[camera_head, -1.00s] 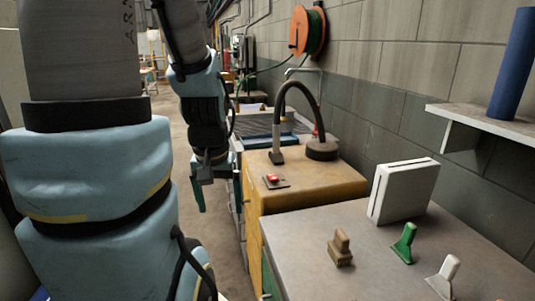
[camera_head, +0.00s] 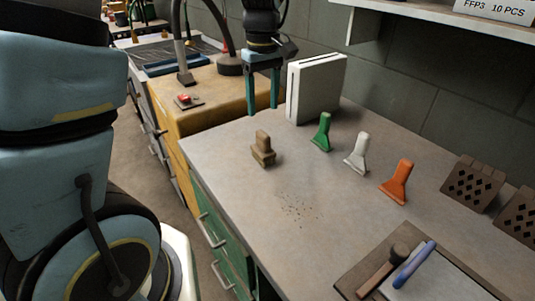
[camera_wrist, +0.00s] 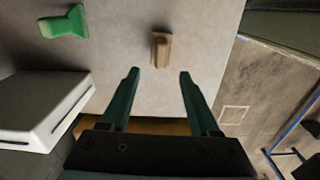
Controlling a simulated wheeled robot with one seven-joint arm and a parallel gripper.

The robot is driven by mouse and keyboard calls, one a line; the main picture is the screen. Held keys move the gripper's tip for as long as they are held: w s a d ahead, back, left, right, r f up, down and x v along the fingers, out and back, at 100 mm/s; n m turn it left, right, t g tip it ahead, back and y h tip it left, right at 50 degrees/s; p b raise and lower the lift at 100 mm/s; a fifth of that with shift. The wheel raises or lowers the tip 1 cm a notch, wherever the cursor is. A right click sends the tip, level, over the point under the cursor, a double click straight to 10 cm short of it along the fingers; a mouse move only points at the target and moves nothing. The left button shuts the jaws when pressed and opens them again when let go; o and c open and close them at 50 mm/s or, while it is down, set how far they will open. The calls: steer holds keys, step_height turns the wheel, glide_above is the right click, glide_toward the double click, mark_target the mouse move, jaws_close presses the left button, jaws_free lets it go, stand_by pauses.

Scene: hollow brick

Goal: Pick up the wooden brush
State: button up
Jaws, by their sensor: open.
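The wooden brush (camera_head: 263,148) stands upright on the grey worktop (camera_head: 225,155), near its left edge in the head view. It is brown with a narrow handle and a wider base. My gripper (camera_head: 262,110) is open and empty, with green fingers pointing down, beyond the brush near the white box. In the wrist view, the brush (camera_wrist: 161,48) lies ahead of the fingertips, between their lines and apart from them. My gripper (camera_wrist: 158,72) shows there with its two fingers spread wide.
Green (camera_head: 322,132), white (camera_head: 357,152) and orange (camera_head: 398,182) tools stand in a row right of the brush. A white box (camera_head: 316,88) stands beside my gripper. Perforated bricks (camera_head: 472,184) and a tray (camera_head: 425,262) are at the right. The worktop around the brush is clear.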

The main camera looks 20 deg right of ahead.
mark_target(263, 133)
step_height(263, 133, down, 5)
steer(key=shift+d+f+p, duration=0.1)
steer(key=shift+p, duration=0.3)
steer(key=shift+s+f+p, duration=0.15)
steer(key=shift+f+p, duration=0.75)
steer(key=shift+f, duration=1.8)
jaws_close()
